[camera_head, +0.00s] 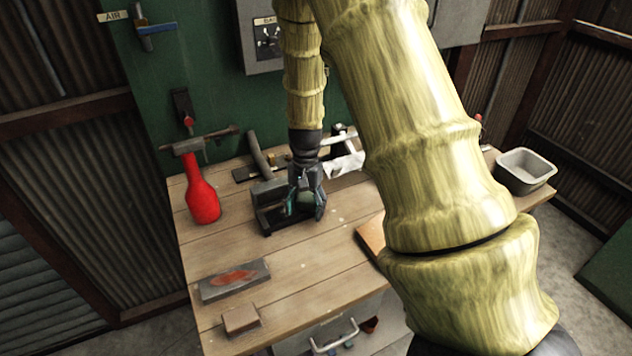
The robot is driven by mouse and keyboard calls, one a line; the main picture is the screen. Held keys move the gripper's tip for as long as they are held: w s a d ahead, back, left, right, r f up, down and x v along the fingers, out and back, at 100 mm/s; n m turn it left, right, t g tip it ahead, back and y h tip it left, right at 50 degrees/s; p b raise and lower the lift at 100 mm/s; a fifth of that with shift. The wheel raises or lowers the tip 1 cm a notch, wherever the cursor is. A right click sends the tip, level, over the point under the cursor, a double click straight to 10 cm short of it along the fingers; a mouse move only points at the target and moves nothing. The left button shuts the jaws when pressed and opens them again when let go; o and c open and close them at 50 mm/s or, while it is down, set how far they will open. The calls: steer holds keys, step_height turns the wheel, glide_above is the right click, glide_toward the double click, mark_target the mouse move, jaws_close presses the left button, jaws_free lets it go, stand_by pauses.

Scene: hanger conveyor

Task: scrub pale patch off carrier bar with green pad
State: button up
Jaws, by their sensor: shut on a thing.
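My gripper (305,208) points down over the middle of the workbench and is shut on a small green thing, which looks like the green pad (292,206). The fingers hide most of it. A dark, blocky fixture (266,218) sits right behind and left of the fingers; I cannot tell whether they touch. A flat grey bar (215,292) with a reddish-brown patch (234,277) lies near the bench's left front edge. I cannot make out with certainty which thing is the carrier bar, or any pale patch on it.
The wooden workbench (290,275) is clear in front of my gripper. A red bottle-shaped thing (203,200) stands left, a brown block (241,319) lies at the front left. A dark tool (259,153) and white item (346,166) lie behind, a grey tub (525,170) right. My arm hides the right middle.

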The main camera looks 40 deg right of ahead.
mark_target(313, 203)
steer(key=d, duration=0.2)
steer(key=shift+s+d+r+p, duration=0.2)
steer(key=shift+s+d+p, duration=0.05)
steer(key=shift+d+p, duration=0.05)
steer(key=shift+r+p, duration=0.5)
steer(key=shift+r, duration=0.2)
step_height(313, 203, up, 6)
steer(key=p, duration=0.5)
steer(key=shift+a+r, duration=0.1)
steer(key=shift+a, duration=0.05)
